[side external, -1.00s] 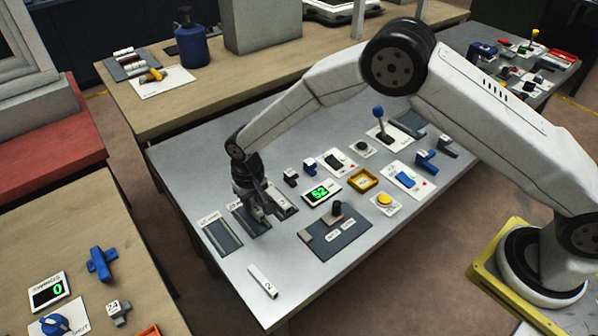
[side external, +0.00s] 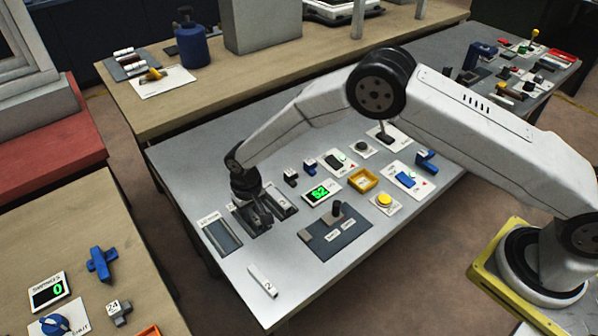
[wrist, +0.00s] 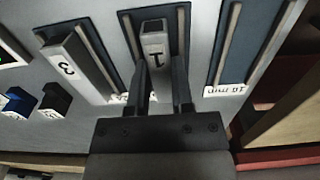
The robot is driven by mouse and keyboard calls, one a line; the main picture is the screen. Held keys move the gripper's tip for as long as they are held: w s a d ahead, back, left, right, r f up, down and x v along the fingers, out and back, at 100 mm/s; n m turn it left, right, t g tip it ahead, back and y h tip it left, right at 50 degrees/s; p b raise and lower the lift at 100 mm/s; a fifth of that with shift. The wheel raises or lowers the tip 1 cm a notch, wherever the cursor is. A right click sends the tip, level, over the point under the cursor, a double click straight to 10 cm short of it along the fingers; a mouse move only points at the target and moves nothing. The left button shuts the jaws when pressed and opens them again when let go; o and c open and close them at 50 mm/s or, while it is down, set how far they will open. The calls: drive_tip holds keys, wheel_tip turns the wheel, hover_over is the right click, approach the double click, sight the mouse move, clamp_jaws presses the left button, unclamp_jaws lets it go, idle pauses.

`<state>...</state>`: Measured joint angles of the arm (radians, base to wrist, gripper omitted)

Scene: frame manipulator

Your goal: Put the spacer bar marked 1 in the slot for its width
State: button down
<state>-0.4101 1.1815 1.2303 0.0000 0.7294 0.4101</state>
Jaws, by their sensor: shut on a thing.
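In the side view my gripper (side external: 263,222) is low over the middle slot and hides most of the bar. An empty slot (wrist: 236,45) with a millimetre label lies to the right in the wrist view.
The bar marked 3 (wrist: 72,66) is at the slot on the other side, close to my gripper. The bar marked 2 (side external: 262,281) lies on the grey table's front part. A grey plate with a black knob (side external: 337,212) and a green display (side external: 321,193) stand nearby.

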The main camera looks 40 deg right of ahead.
sight(252, 215)
drive_tip(key=shift+f, duration=0.15)
drive_tip(key=c, duration=0.5)
unclamp_jaws()
wheel_tip(252, 215, up, 12)
drive_tip(key=shift+r, duration=0.2)
idle(0.3)
idle(0.3)
